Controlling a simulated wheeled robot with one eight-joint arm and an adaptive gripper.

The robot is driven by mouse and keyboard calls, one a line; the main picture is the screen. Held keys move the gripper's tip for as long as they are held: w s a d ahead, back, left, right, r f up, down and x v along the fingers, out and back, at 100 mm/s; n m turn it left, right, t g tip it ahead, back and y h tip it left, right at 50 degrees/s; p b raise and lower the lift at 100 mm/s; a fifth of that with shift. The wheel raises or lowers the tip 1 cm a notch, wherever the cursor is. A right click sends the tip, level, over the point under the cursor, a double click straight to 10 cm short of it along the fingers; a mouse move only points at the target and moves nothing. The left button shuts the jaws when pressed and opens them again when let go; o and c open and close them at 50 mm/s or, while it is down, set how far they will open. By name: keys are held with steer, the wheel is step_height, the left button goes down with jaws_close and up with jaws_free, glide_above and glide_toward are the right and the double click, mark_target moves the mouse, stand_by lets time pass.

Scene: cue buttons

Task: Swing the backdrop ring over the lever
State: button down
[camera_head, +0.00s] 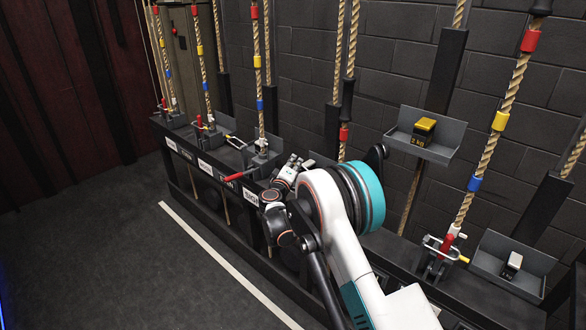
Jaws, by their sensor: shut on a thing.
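My gripper (293,162) is at the black lock rail, beside a rope lock mostly hidden behind my wrist and arm. It looks closed on a small part there, which I take to be the ring; the part itself is too small and covered to make out. The lever of that lock is also hidden. Its rope (343,133) shows a red band just above my arm. A white label (250,196) on the rail front is partly covered, and I cannot read it surely.
To the left, a neighbouring lock has a red lever (237,177) sticking out and down. More locks (205,125) stand further left. To the right are another lock (438,249) and two grey trays (426,140) (512,265). The floor (130,250) in front is clear.

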steer(key=shift+s+d+r+m+h, duration=0.9)
steer(key=shift+s+d+m+h, duration=0.95)
steer(key=shift+m, duration=2.2)
steer(key=shift+s+d+r+m+h, duration=0.9)
steer(key=shift+s+d+m+h, duration=0.95)
steer(key=shift+m, duration=2.25)
steer(key=shift+s+d+r+m+h, duration=1.25)
steer(key=shift+d+m, duration=1.1)
steer(key=shift+m, duration=1.7)
steer(key=shift+w+f+h, duration=0.15)
steer(key=shift+f+h, duration=0.1)
steer(key=shift+f, duration=0.1)
steer(key=c, duration=1.7)
jaws_free()
steer(key=shift+a, duration=0.1)
steer(key=v, duration=1.2)
steer(key=shift+f, duration=0.2)
